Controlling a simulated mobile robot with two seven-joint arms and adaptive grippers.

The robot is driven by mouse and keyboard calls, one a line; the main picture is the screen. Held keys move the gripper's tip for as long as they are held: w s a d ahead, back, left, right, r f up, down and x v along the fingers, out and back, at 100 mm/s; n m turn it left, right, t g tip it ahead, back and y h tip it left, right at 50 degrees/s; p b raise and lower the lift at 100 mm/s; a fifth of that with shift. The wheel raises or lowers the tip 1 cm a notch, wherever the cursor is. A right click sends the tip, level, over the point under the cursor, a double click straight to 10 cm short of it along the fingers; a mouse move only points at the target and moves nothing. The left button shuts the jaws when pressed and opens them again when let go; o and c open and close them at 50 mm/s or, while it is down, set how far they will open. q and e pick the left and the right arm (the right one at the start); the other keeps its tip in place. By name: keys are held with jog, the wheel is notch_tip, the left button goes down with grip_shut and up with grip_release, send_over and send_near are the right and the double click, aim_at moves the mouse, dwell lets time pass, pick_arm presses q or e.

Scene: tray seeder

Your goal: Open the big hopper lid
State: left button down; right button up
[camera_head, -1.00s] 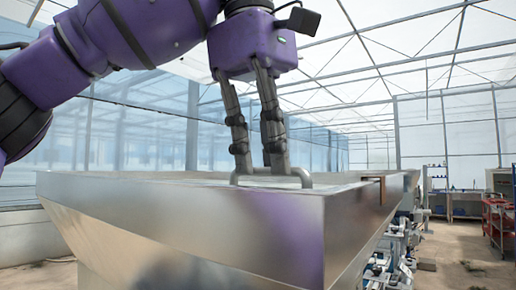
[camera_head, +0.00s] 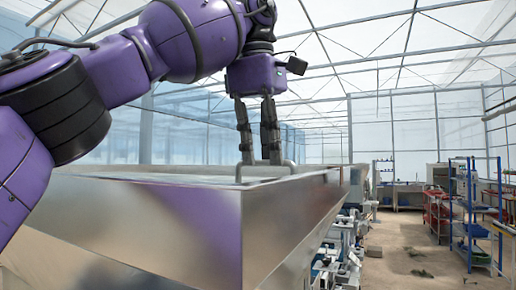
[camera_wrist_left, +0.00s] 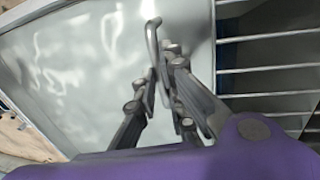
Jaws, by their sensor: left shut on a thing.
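The big hopper (camera_head: 190,220) is a large shiny metal bin across the lower left of the head view. Its lid (camera_wrist_left: 75,70) is a pale, glossy panel in the wrist view; the head view shows its top only as a thin strip. A grey bar handle (camera_head: 290,164) stands up from the lid, and its bent end (camera_wrist_left: 151,28) shows in the wrist view. My left gripper (camera_head: 262,160) points down from above, shut on the handle, with the fingers hiding part of it. My right gripper is not in view.
Dark gaps between metal bars (camera_wrist_left: 270,68) lie right of the lid in the wrist view. Machinery (camera_head: 340,245) stands beyond the hopper's right side. A blue rack (camera_head: 470,215) with bins stands far right, with open floor (camera_head: 400,265) before it.

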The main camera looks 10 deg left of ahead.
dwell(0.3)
pick_arm(q)
jog(key=c, duration=1.9)
grip_release()
jog(key=shift+o, duration=0.2)
jog(key=shift+s, duration=0.1)
